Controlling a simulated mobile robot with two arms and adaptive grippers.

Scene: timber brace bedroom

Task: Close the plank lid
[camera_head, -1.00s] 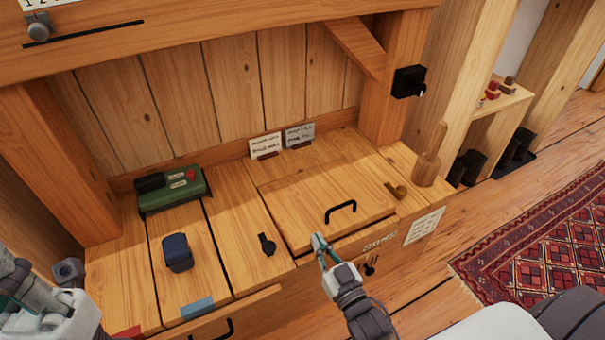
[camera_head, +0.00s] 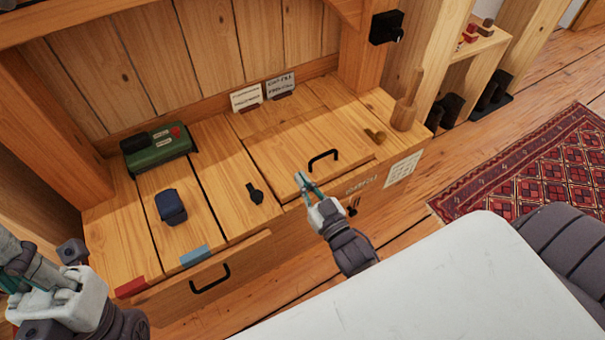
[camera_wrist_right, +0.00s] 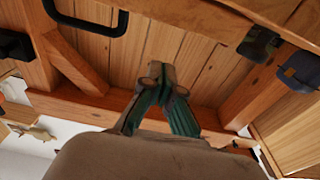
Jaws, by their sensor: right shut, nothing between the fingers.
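The plank lid (camera_head: 290,150) is a wooden panel with a black bar handle (camera_head: 323,159), set in the right part of the bench top. It lies flat or nearly flat; a thin dark line shows along its front edge, and I cannot tell if it is fully flush. My right gripper (camera_head: 302,182) is shut and empty at the lid's front edge, left of the handle; I cannot tell if it touches the wood. The handle also shows in the right wrist view (camera_wrist_right: 85,22), near the shut fingertips (camera_wrist_right: 160,75). My left gripper (camera_head: 12,280) is partly cut off at lower left.
A green box (camera_head: 158,148), a dark blue case (camera_head: 171,207) and a black watch (camera_head: 255,193) lie left of the lid. A brass piece (camera_head: 375,135) and a wooden peg (camera_head: 405,105) are to its right. A drawer with a black handle (camera_head: 210,280) protrudes below.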

